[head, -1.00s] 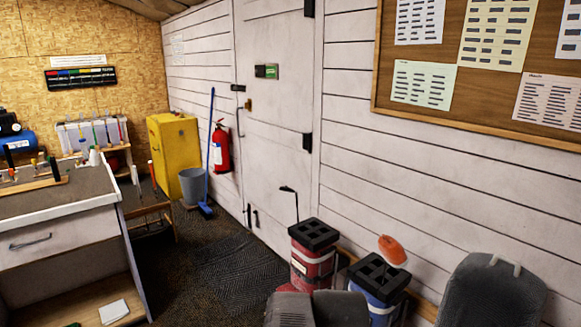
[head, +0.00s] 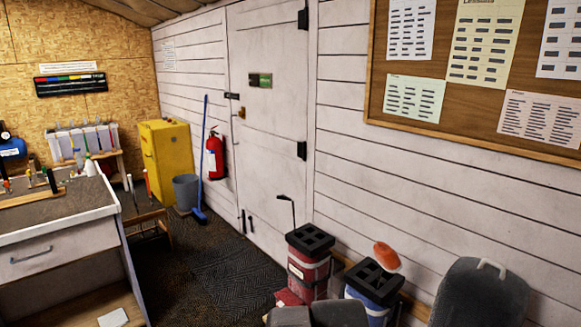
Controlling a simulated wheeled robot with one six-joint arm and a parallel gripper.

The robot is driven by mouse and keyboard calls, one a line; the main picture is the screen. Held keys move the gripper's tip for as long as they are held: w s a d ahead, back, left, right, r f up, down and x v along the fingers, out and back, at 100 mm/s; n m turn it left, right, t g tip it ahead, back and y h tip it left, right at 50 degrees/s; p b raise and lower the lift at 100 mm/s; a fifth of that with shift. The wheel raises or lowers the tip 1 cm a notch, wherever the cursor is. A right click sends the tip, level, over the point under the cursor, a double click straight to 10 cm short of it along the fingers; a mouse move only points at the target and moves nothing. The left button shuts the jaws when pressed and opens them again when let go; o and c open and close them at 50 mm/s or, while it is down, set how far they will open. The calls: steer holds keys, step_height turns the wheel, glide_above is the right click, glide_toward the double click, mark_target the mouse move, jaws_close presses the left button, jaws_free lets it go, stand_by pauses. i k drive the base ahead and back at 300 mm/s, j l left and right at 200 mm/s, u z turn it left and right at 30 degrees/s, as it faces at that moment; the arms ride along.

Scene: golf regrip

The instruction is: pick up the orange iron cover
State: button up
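The orange iron cover (head: 386,256) shows at the lower right. It is up at the top of the blue golf bag (head: 368,304), by the back right of the bag's black divided rim (head: 375,278). It looks like it covers a club head; the shaft below it is hard to make out.
A red golf bag (head: 309,272) with one bare club (head: 288,201) stands left of the blue bag. Dark grey rounded shapes (head: 338,313) and a grey object with a white handle (head: 482,295) are in front. A workbench (head: 62,226) is at left; the matted floor (head: 222,280) between is open.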

mark_target(387, 257)
steer(key=j, duration=0.25)
steer(key=i+l, duration=0.2)
steer(key=l, duration=0.15)
steer(key=i+l, duration=0.15)
steer(key=l, duration=0.15)
steer(key=i+l, duration=0.2)
steer(key=l, duration=0.15)
steer(key=i+l+u, duration=0.1)
steer(key=l, duration=0.2)
